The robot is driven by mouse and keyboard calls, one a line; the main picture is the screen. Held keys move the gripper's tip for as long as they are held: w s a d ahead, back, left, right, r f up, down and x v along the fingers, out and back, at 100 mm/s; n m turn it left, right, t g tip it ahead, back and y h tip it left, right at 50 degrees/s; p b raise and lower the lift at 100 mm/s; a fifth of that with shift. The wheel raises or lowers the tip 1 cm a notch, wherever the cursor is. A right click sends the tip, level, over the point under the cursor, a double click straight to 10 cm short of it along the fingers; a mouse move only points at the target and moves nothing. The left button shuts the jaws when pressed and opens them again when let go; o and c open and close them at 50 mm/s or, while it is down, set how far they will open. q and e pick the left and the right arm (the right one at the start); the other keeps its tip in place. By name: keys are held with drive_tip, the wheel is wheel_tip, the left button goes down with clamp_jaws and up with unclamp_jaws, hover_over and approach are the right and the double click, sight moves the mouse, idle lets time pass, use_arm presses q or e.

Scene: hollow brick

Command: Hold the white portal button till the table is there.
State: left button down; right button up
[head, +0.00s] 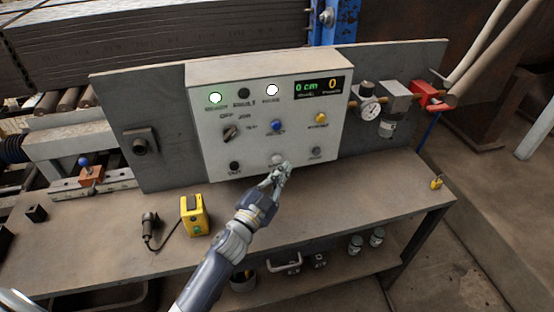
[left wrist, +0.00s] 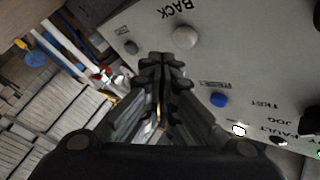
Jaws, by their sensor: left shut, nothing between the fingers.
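The control box (head: 250,142) stands on the bench, with a whitish button (head: 277,160) in the middle of its bottom row. My left gripper (head: 282,172) is shut and empty, its fingertips just below and right of this button in the head view. In the left wrist view the pale button (left wrist: 185,37) shows beyond the closed fingertips (left wrist: 162,60), with a small gap in the picture. I cannot tell whether the fingers touch the panel. The display (head: 320,86) reads 0 cm and 0. My right gripper is not in view.
A blue button (head: 277,126) and a yellow button (head: 320,118) sit above the bottom row. A grey button (head: 316,153) and a black one (head: 235,165) flank the whitish button. A yellow box (head: 194,215) stands on the bench. A pressure gauge (head: 369,108) is at right.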

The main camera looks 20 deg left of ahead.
use_arm(q)
drive_tip(key=s+d, duration=0.2)
drive_tip(key=s, duration=0.1)
drive_tip(key=shift+s+d+r, duration=0.1)
drive_tip(key=shift+s+d, duration=0.05)
idle(0.5)
